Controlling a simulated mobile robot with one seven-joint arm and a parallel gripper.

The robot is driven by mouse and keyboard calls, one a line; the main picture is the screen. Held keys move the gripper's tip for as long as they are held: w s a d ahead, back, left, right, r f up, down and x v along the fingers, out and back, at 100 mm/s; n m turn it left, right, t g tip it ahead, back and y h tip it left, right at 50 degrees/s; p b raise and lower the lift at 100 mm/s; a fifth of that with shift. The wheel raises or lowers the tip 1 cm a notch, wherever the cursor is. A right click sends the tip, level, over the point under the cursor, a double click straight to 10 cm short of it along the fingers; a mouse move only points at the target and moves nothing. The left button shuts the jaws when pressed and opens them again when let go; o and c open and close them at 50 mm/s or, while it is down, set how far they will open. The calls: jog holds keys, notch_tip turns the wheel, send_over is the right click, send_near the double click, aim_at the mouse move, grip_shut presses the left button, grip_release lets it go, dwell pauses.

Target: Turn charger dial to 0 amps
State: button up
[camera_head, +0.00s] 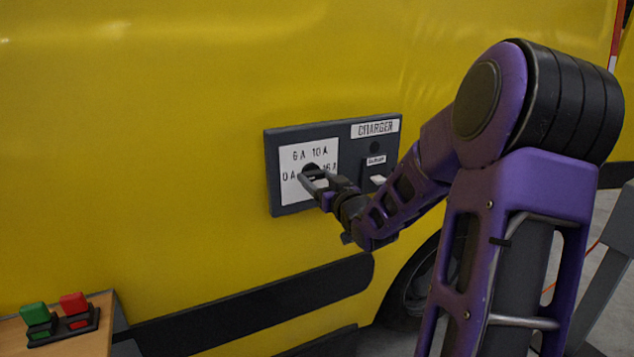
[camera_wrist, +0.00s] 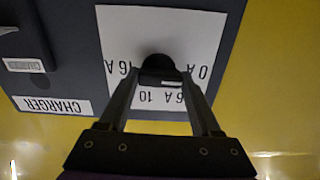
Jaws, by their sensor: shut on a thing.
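The charger panel (camera_head: 272,172) is a dark box on the yellow van side, labelled CHARGER. Its white dial plate (camera_head: 289,189) reads 0 A, 6 A, 10 A and 16 A. The black dial knob (camera_head: 310,169) sits at the middle of the plate; it also shows in the wrist view (camera_wrist: 156,62), where the plate appears upside down. My gripper (camera_head: 311,176) is at the plate, its fingers closed on the knob; it shows in the wrist view too (camera_wrist: 160,84). The fingers partly hide the knob, and I cannot tell which mark it points to.
Right of the plate, the panel has a small labelled part with a white piece (camera_head: 378,180), close to my arm. A dark trim strip (camera_head: 250,305) runs below the panel.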

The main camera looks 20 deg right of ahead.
jog(key=shift+r+n, duration=0.1)
jog(key=shift+n, duration=0.2)
jog(key=o, duration=1.4)
